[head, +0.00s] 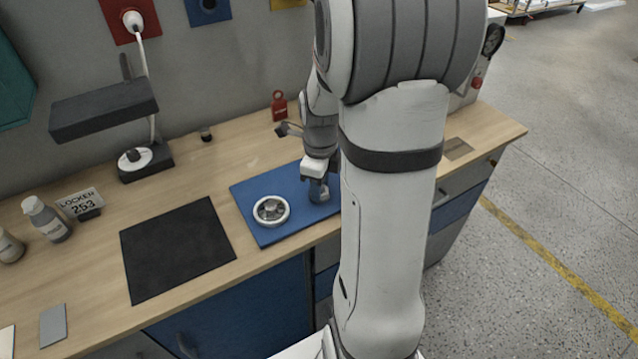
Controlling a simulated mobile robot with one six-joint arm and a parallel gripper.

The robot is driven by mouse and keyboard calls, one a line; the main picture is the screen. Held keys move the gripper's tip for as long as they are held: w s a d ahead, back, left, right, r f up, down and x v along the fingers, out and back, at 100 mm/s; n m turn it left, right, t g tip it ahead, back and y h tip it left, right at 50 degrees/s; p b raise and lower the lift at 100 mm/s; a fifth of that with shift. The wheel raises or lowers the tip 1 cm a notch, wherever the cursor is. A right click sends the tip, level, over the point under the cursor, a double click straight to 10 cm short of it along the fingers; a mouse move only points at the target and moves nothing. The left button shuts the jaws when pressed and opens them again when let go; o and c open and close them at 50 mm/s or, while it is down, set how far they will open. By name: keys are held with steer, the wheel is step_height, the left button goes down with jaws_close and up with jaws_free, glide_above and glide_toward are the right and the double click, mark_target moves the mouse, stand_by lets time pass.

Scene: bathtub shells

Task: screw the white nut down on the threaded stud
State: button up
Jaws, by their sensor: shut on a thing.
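My gripper (316,182) points down over the right part of a blue mat (257,232) on the wooden workbench. It is shut on what seems to be the white nut, which the fingers and wrist mostly hide. A small dark blue upright piece shows at the fingertips, and I cannot tell whether it is a finger or a fixture. The threaded stud cannot be made out. A round white ring-shaped dish (270,210) with grey metal inside sits on the mat, left of my gripper and apart from it.
A black mat (177,248) lies left of the blue one.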

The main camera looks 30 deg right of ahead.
steer(key=o, duration=1.1)
steer(key=shift+m, duration=0.4)
steer(key=shift+o, duration=0.2)
step_height(320, 180, up, 8)
steer(key=shift+f, duration=0.1)
steer(key=s+a+r+n+t, duration=0.1)
steer(key=s+a+n, duration=0.5)
steer(key=n, duration=0.8)
steer(key=s+a+r+n+t, duration=0.1)
steer(key=s+a+n, duration=0.5)
steer(key=n, duration=0.8)
steer(key=shift+s+a+r+t, duration=0.2)
steer(key=shift+r+t, duration=0.2)
steer(key=shift+r, duration=0.3)
steer(key=shift+c, duration=0.4)
